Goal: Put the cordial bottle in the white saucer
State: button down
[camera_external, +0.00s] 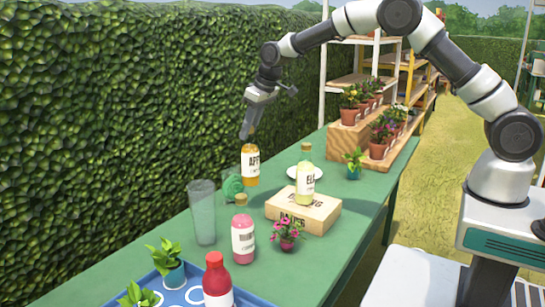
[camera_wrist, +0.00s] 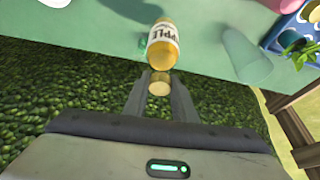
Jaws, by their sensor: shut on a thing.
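My gripper (camera_external: 247,136) comes down from above and is shut on the cap of an orange bottle labelled APPLE (camera_external: 251,167). In the wrist view the bottle (camera_wrist: 162,48) shows with its cap between the fingertips (camera_wrist: 159,82). It looks upright near the hedge-side edge of the table; whether its base touches the table is unclear. The white saucer (camera_external: 293,172) lies flat to its right, partly hidden behind a pale yellow bottle labelled EL... (camera_external: 306,182). That bottle stands on a wooden box. A pink bottle (camera_external: 243,238) stands nearer. No label reading "cordial" is legible.
A tall clear glass (camera_external: 202,220) and a green object (camera_external: 232,187) stand close to the held bottle. The wooden box (camera_external: 320,214), a pink flower pot (camera_external: 288,232) and a blue tray (camera_external: 254,301) with a red bottle (camera_external: 216,284) are nearer. Potted plants stand on wooden steps behind.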

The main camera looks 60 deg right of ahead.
jog(key=s+d+m+h, duration=0.1)
jog(key=s+d+m, duration=0.15)
jog(key=d, duration=1.45)
jog(key=s+d+m, duration=0.1)
jog(key=s+d, duration=0.3)
jog(key=d, duration=1.2)
notch_tip(320, 180, down, 9)
jog(key=shift+w+d+h+b, duration=0.15)
jog(key=shift+d+h+b, duration=0.15)
jog(key=shift+d+b, duration=0.05)
jog(key=shift+f, duration=0.2)
jog(key=c, duration=1.9)
grip_release()
jog(key=shift+f, duration=0.1)
jog(key=o, duration=0.4)
jog(key=shift+o, duration=0.2)
